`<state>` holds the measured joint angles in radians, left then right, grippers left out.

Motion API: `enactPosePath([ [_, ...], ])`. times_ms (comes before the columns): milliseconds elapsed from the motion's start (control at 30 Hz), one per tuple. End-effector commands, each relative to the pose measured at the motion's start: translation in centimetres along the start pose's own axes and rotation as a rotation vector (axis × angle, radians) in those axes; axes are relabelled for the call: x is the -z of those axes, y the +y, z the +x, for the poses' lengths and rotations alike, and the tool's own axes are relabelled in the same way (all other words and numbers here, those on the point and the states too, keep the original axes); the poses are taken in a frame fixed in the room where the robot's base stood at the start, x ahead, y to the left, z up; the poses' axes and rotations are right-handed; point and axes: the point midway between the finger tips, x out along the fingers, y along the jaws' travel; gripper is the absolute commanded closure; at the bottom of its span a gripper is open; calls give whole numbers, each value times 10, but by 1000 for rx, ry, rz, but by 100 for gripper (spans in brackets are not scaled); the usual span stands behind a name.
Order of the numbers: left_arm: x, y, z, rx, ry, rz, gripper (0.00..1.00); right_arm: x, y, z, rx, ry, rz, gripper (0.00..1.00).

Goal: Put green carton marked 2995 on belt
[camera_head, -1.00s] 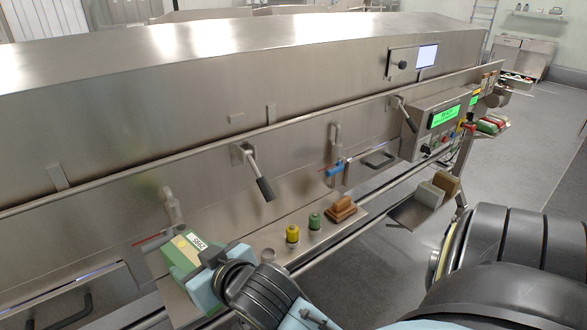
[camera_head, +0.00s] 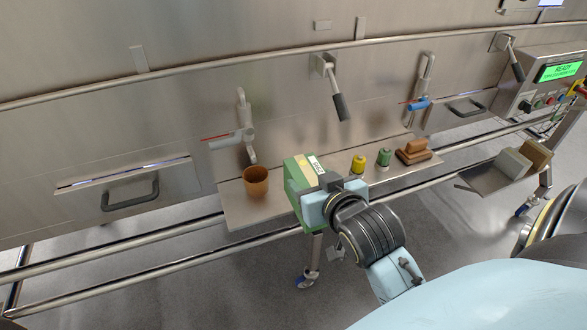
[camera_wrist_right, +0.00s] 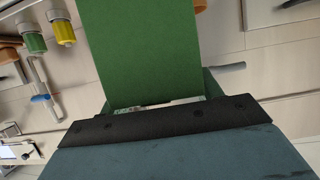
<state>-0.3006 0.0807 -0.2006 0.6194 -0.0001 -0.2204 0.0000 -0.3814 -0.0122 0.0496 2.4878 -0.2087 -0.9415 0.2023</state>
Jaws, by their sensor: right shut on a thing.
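The green carton (camera_head: 296,184) with a yellowish top and a white number label is held over the steel side shelf. The label digits are too small to read surely here. My right gripper (camera_head: 327,186) is shut on the carton, at its near right side. In the right wrist view the carton's green face (camera_wrist_right: 150,50) rises from the dark gripper edge (camera_wrist_right: 160,118); the fingertips are mostly hidden. I cannot tell whether the carton touches the shelf. My left gripper is not in view. I cannot make out a belt surface.
The steel shelf (camera_head: 238,206) carries an orange-brown cup (camera_head: 256,181) left of the carton, and a yellow jar (camera_head: 358,163), a green jar (camera_head: 384,158) and brown blocks (camera_head: 414,152) to its right. Tunnel wall handles (camera_head: 338,105) and rails (camera_head: 130,254) stand close by.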

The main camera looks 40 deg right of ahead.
Motion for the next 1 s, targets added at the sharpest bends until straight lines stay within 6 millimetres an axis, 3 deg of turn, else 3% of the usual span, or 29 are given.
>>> enactPosePath([
  [400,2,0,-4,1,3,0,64,43,0,93,-1,5,-1,83],
  [567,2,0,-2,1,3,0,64,54,1,122,-1,3,0,83],
  [667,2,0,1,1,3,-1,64,38,0,126,-1,-3,0,83],
  [867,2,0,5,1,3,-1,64,24,0,131,0,-1,0,83],
  [1000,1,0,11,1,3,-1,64,1,0,140,-1,-3,-1,83],
])
